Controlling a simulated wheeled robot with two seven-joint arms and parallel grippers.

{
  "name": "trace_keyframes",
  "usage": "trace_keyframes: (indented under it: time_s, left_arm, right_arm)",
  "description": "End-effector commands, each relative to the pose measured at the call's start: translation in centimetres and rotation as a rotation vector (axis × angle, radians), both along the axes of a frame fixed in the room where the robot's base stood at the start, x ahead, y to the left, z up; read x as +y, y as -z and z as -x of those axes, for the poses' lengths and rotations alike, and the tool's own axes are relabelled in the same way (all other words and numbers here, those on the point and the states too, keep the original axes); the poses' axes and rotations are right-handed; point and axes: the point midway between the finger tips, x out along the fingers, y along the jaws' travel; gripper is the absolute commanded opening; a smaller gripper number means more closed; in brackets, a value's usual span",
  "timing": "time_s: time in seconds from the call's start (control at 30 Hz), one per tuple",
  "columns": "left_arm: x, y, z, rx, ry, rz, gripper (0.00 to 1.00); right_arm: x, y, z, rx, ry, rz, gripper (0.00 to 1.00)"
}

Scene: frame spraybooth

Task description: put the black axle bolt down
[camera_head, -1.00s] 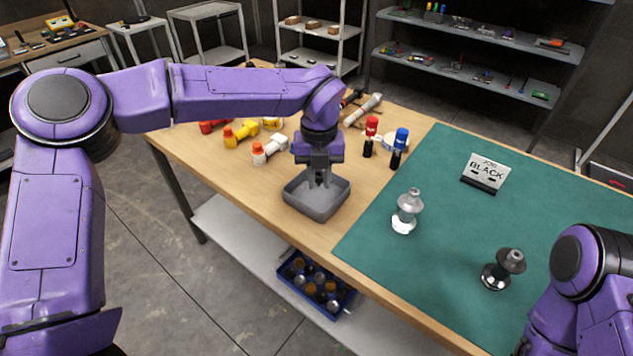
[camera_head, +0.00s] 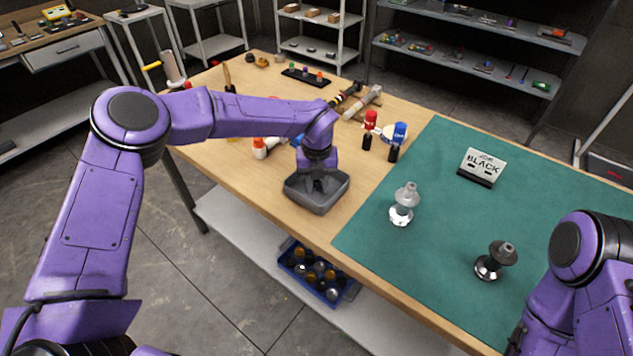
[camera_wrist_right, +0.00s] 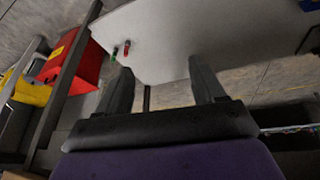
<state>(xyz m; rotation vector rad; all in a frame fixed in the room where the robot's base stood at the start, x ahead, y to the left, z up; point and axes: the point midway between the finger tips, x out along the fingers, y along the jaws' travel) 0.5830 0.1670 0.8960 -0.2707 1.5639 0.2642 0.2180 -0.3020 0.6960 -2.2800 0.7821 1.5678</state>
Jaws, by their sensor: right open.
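The grey tray (camera_head: 300,197) stands near the front edge of the wooden table. My left gripper (camera_head: 318,186) points down into it, its fingertips low between the tray walls. The fingers are small, dark and partly hidden, so I cannot tell whether they are open or shut. I cannot make out the black axle bolt; it may be hidden by the gripper or tray. My right gripper (camera_wrist_right: 163,88) is open with nothing between its fingers in the right wrist view. A card reading "JOB BLACK" (camera_head: 484,163) stands on the green mat (camera_head: 440,225).
A clear-and-silver piece (camera_head: 403,203) and a dark hub-like piece (camera_head: 495,261) stand on the mat. A blue crate (camera_head: 318,275) of parts sits on the lower shelf. The mat's middle is clear.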

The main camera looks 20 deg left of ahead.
Motion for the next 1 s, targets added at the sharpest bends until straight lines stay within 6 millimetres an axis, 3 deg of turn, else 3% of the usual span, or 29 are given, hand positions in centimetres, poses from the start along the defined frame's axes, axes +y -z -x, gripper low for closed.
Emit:
trace_keyframes:
  time_s: [0.3,0.43,0.8,1.0]
  left_arm:
    - [0.0,-0.2,0.0,0.000,0.000,0.000,0.47]
    - [0.0,-1.2,-0.1,-0.003,0.000,0.001,0.47]
    - [0.1,-10.1,-0.1,-0.003,-0.001,0.001,0.47]
    - [0.0,-12.3,-0.1,0.000,0.000,0.000,0.47]
  right_arm:
    - [0.0,-0.1,0.0,0.000,0.000,0.000,0.68]
    - [0.0,0.0,0.0,0.000,0.000,0.000,0.68]
    - [0.0,1.6,0.0,0.000,0.000,0.000,0.68]
    - [0.0,1.8,0.0,0.000,0.000,0.000,0.68]
